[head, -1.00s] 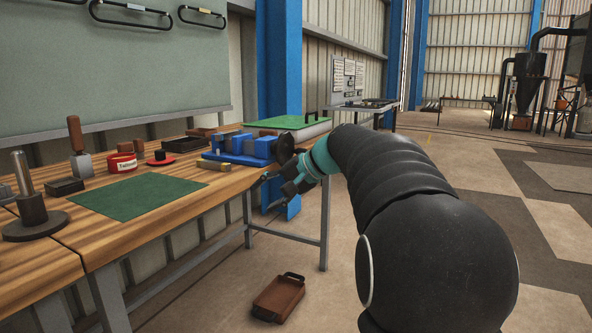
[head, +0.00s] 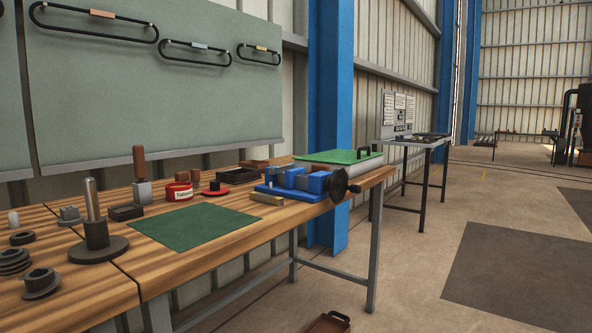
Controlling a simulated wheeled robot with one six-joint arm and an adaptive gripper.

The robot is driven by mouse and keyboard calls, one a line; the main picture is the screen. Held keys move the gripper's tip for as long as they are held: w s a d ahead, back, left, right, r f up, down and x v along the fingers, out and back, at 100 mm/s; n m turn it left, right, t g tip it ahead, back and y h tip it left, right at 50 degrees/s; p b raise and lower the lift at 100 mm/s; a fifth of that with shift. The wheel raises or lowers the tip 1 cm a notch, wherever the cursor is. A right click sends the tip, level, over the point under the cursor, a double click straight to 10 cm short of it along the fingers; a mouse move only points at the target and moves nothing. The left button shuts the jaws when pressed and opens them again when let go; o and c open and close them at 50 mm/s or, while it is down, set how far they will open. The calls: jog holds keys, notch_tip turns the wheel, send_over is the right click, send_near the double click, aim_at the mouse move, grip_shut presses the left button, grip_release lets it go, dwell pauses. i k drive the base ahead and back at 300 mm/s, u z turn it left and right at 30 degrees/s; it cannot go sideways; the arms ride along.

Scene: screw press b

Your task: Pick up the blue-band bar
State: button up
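Three black elongated loop-shaped bars hang on the grey-green wall board. The middle one carries a pale blue band (head: 186,45) on its upper run, and I take it as the blue-band bar. The bar to its left has a pinkish band (head: 102,13). The bar to its right has a yellow band (head: 262,48). The blue-band bar hangs apart from the other two, above the back of the workbench. My gripper and arm are out of view in the head view.
The wooden workbench (head: 215,254) stands below the board. On it are a green mat (head: 195,227), a blue vise (head: 305,183), a red tin (head: 178,191) and a post on a round base (head: 95,235). A brown tray (head: 328,323) lies on the floor.

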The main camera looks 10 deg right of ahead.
aim_at(278, 169)
jog(key=z, duration=1.3)
jog(key=i, duration=0.65)
jog(key=u, duration=2.25)
